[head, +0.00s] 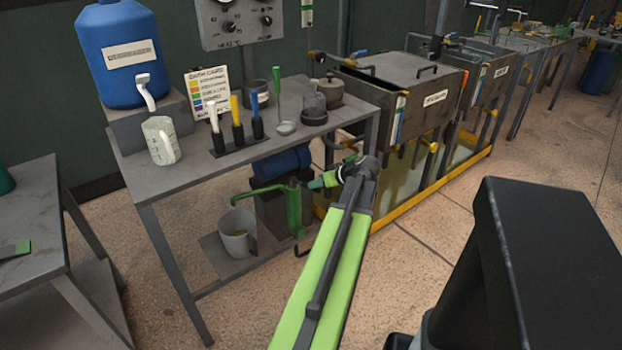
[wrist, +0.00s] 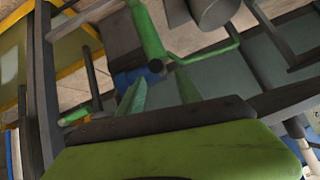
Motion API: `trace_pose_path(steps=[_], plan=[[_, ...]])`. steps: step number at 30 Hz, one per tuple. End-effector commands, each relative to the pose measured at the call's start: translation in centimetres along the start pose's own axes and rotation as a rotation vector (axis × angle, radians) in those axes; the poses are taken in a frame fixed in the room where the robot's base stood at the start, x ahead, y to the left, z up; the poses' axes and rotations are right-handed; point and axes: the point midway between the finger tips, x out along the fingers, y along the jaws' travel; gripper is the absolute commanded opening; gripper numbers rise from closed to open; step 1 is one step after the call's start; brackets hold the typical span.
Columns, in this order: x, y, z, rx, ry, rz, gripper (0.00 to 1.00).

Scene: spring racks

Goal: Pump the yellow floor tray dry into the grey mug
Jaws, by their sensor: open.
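The green pump (head: 294,208) stands under the bench, its spout reaching left. The spout's end appears above the grey mug (head: 238,236), which stands upright on the low shelf; its contents are unclear. The yellow-rimmed floor tray (head: 440,178) lies under the tanks, with greenish-yellow liquid inside. My gripper (head: 314,184) is beside the pump's top, partly hidden by my arm. In the wrist view my gripper (wrist: 158,92) is open, its green fingers apart, with the pump (wrist: 148,32) just beyond them. The mug (wrist: 216,10) shows partly at the top edge there. Contact with the pump is unclear.
The bench (head: 190,175) above holds a blue canister (head: 118,50), a white jug (head: 160,140), colored-handled tools and small pots. Its legs and a blue cylinder (head: 283,163) crowd the pump. Metal tanks (head: 410,105) stand at right. Open floor lies in front.

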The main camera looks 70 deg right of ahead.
Motion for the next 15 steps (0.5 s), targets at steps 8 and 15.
trace_pose_path(steps=[8, 15], plan=[[-7.6, -0.3, -0.5, 0.001, 0.000, 0.000, 0.41], [-9.5, -0.2, -0.1, 0.000, 0.000, -0.001, 0.41]])
